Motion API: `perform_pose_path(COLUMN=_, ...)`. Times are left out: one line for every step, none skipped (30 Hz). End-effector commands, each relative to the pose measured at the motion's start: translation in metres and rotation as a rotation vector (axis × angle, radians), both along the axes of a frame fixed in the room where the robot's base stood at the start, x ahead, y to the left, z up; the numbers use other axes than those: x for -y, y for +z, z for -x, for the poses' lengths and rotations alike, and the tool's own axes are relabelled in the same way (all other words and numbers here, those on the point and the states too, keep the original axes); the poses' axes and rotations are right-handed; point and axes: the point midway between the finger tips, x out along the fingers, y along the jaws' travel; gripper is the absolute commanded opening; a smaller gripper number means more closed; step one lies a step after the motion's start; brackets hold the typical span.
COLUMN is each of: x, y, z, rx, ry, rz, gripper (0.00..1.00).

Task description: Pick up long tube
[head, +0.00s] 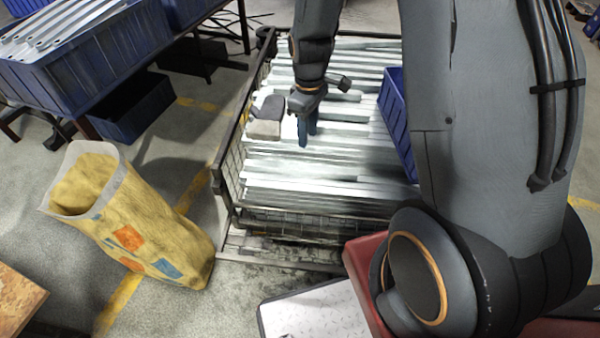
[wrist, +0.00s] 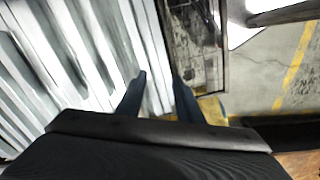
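Many long, shiny galvanized tubes (head: 300,182) lie side by side in a wire-mesh crate (head: 228,178) in the head view. Which one is the task's long tube cannot be told. My gripper (head: 307,136) points down over the stack with its dark blue fingers. In the wrist view, my gripper (wrist: 159,88) has its fingers spread apart, with the edge of the outermost tube (wrist: 150,50) lying beyond the gap. I see nothing held between them. Whether the fingertips touch a tube cannot be told.
A grey block (head: 266,122) lies on the tubes left of my gripper. A blue bin (head: 397,120) stands at the right of the stack. A yellow sack (head: 140,215) stands on the floor at left. Blue bins with metal parts (head: 75,70) are at the upper left.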

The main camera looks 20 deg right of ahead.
Motion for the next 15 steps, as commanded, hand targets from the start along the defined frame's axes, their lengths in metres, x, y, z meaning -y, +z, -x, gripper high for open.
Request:
perform_pose_path(x=0.0, y=-0.029, z=-0.012, rx=-0.006, ry=0.06, rz=0.001, gripper=0.33)
perform_pose_path(x=0.0, y=-0.042, z=-0.019, rx=-0.006, ry=0.099, rz=0.0, gripper=0.33)
perform_pose_path(x=0.0, y=-0.058, z=-0.027, rx=-0.006, ry=0.149, rz=0.0, gripper=0.33)
perform_pose_path(x=0.0, y=-0.07, z=-0.032, rx=-0.005, ry=0.184, rz=0.0, gripper=0.33)
perform_pose_path(x=0.0, y=-0.081, z=-0.037, rx=-0.005, ry=0.216, rz=0.001, gripper=0.33)
perform_pose_path(x=0.0, y=-0.095, z=-0.043, rx=-0.004, ry=0.256, rz=0.0, gripper=0.33)
perform_pose_path(x=0.001, y=-0.104, z=-0.046, rx=-0.005, ry=0.282, rz=0.001, gripper=0.33)
perform_pose_path(x=0.001, y=-0.112, z=-0.05, rx=-0.003, ry=0.306, rz=0.001, gripper=0.33)
perform_pose_path(x=0.001, y=-0.121, z=-0.053, rx=-0.003, ry=0.334, rz=0.001, gripper=0.33)
perform_pose_path(x=0.001, y=-0.127, z=-0.055, rx=-0.002, ry=0.352, rz=0.001, gripper=0.33)
perform_pose_path(x=0.001, y=-0.132, z=-0.057, rx=-0.002, ry=0.366, rz=0.001, gripper=0.33)
perform_pose_path(x=0.001, y=-0.136, z=-0.058, rx=-0.001, ry=0.382, rz=0.001, gripper=0.33)
perform_pose_path(x=0.001, y=-0.14, z=-0.059, rx=-0.002, ry=0.39, rz=0.001, gripper=0.33)
perform_pose_path(x=0.001, y=-0.143, z=-0.06, rx=-0.002, ry=0.396, rz=0.001, gripper=0.33)
perform_pose_path(x=0.001, y=-0.146, z=-0.061, rx=-0.001, ry=0.403, rz=0.001, gripper=0.33)
